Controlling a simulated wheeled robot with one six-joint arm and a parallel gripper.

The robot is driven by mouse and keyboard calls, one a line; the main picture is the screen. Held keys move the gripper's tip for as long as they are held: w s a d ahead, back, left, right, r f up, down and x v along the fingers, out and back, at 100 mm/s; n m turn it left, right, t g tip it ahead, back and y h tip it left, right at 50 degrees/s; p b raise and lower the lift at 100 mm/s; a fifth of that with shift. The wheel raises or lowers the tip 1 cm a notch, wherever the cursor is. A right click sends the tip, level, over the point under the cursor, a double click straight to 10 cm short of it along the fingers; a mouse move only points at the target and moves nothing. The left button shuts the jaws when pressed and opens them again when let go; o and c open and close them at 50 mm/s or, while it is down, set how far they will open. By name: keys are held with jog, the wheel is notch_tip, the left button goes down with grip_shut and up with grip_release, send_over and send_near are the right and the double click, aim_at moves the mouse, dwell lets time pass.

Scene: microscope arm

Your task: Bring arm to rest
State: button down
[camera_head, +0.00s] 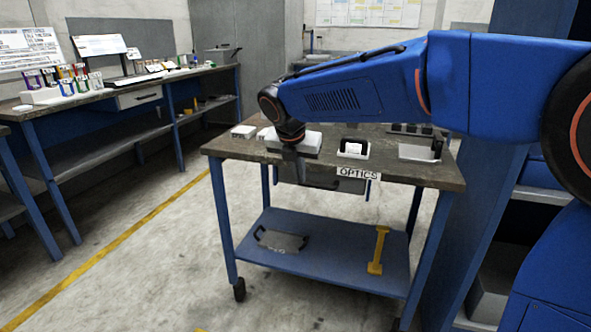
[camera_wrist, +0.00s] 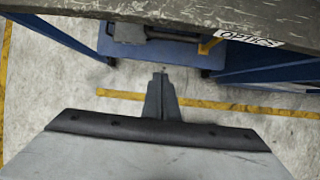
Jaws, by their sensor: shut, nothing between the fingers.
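My arm (camera_head: 350,88) reaches in from the right of the head view, with its wrist bent down over the front of the optics cart (camera_head: 216,148). My gripper (camera_head: 302,180) points down at the cart's front edge, near the drawer, to the left of the OPTICS label (camera_head: 358,173). In the wrist view my gripper (camera_wrist: 160,73) is shut and empty, with floor behind its fingers. The cart's top edge (camera_wrist: 120,12) shows across the top of that view. I cannot tell whether the gripper touches the cart.
The cart top holds a white box (camera_head: 305,141), a small white tray (camera_head: 353,153) and a bin (camera_head: 418,153). Its lower shelf carries a yellow part (camera_head: 378,250) and a grey plate (camera_head: 281,241). A long bench (camera_head: 120,92) stands left. The floor between is clear.

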jog(key=s+d+f+m, duration=0.1)
jog(key=s+d+m, duration=1.4)
jog(key=s+d, duration=0.15)
jog(key=s+d+f+m+y, duration=0.1)
jog(key=s+d+f+m, duration=0.3)
jog(key=s+m, duration=0.4)
jog(key=s+d+f+m, duration=0.4)
jog(key=s+f+m, duration=0.1)
jog(key=s+m, duration=0.3)
jog(key=shift+s+f+m+y, duration=0.3)
jog(key=shift+s+y, duration=0.1)
jog(key=shift+s, duration=0.25)
